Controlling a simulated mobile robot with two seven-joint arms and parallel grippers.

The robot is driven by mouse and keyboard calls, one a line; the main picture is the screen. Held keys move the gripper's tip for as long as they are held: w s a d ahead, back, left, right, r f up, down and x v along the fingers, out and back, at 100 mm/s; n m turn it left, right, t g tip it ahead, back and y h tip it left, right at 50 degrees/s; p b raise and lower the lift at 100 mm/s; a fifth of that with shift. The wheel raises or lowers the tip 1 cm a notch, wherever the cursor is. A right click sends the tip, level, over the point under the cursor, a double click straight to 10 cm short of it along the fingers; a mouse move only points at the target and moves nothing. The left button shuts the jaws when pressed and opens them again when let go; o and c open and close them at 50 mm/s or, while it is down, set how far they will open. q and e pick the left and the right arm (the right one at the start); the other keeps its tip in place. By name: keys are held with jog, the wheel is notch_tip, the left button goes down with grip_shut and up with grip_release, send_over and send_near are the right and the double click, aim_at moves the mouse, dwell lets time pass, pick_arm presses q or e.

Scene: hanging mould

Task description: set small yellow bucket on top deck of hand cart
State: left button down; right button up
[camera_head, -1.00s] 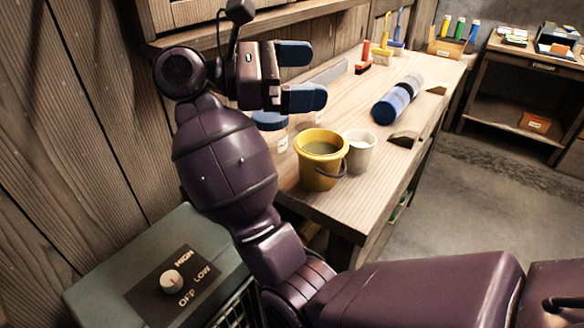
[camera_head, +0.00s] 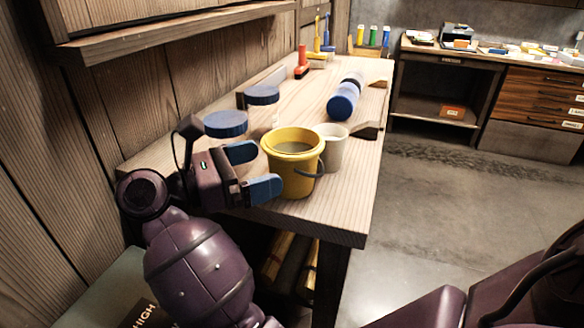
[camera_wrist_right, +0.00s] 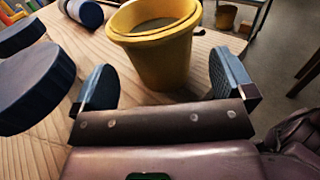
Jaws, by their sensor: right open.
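The small yellow bucket (camera_head: 291,176) stands upright on the wooden workbench (camera_head: 345,205), near its front edge, with its dark handle hanging at the side. It also shows in the right wrist view (camera_wrist_right: 163,66). My right gripper (camera_head: 252,170) is open beside the bucket, its blue fingers pointing at it. In the right wrist view the bucket is ahead of the fingers and between their lines, apparently not gripped. My left gripper is not in view. I cannot make out a hand cart in these frames.
A white cup (camera_head: 333,150) stands close behind the bucket. Blue-lidded jars (camera_head: 226,124) stand left of it. A blue cylinder (camera_head: 342,102) lies farther back. Shelving (camera_head: 436,92) stands at the back; the floor (camera_head: 440,210) right of the bench is clear.

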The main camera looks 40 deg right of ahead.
jog(key=shift+x, duration=2.95)
jog(key=shift+w+f, duration=0.15)
jog(key=shift+f, duration=0.05)
jog(key=c, duration=1)
